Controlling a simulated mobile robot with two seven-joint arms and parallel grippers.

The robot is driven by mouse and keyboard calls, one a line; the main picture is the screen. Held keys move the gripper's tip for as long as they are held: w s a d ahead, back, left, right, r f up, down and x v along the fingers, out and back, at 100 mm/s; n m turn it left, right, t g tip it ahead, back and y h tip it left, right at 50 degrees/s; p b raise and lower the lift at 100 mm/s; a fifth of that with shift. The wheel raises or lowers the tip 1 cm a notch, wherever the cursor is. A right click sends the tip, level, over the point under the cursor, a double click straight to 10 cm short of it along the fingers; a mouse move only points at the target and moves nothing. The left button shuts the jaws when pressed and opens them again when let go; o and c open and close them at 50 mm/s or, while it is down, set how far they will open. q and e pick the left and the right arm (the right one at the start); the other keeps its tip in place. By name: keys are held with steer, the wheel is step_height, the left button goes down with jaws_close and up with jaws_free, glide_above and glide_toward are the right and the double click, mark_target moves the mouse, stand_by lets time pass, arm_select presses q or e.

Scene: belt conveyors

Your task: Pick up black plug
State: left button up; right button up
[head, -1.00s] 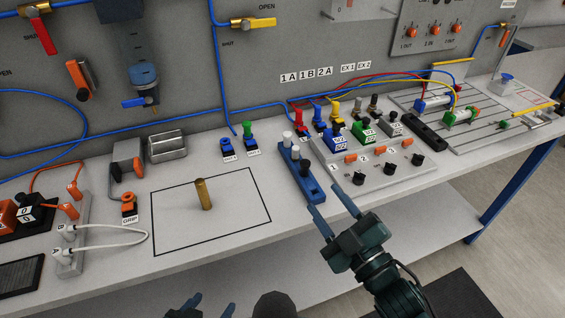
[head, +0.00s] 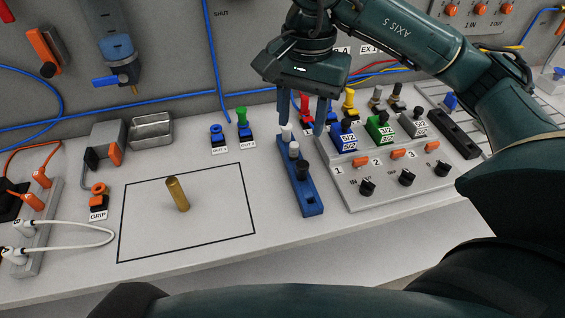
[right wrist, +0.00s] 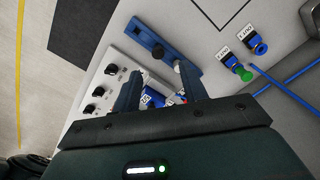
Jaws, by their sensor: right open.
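The black plug (head: 302,169) stands upright at the near end of a row of plugs in the blue holder (head: 312,207). Two paler plugs (head: 294,150) stand behind it in the same holder. My left gripper is out of view.
A valve block (head: 400,190) with knobs and coloured plugs stands right of the holder. A brass cylinder (head: 178,196) stands in the black outlined square at left. Blue and green fittings (head: 243,120) stand behind. My arm covers the right and bottom of the head view.

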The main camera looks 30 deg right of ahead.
mark_target(303, 164)
steer(key=shift+h, duration=0.3)
steer(key=f, duration=0.2)
steer(key=f+b, duration=0.1)
steer(key=f, duration=0.4)
steer(key=shift+w+d+f, duration=0.1)
steer(key=shift+w+d, duration=0.05)
steer(key=shift+d, duration=0.2)
steer(key=shift+d+f, duration=0.1)
steer(key=shift+f, duration=2.65)
jaws_close()
